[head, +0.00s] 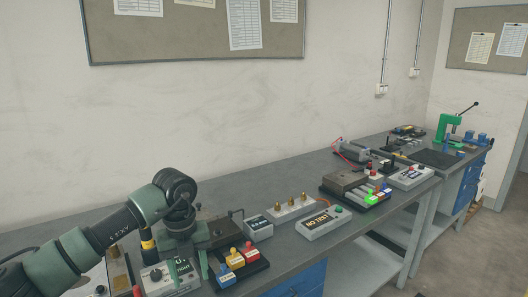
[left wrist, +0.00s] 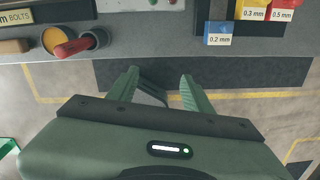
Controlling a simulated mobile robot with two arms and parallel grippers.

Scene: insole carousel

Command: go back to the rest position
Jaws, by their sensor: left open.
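My left arm comes in from the left in the head view, and its left gripper (head: 189,268) hangs downward at the bench's near side. In the left wrist view the left gripper (left wrist: 158,82) shows two green fingers apart, with nothing between them. Below the fingers are the bench's front edge and the floor. My right gripper is in neither view.
The grey workbench (head: 310,183) runs along the wall. Labelled blue (left wrist: 219,38), yellow (left wrist: 254,14) and red (left wrist: 285,14) blocks are near the gripper. A NO TEST box (head: 323,223) stands further right. Floor (left wrist: 60,75) shows before the bench.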

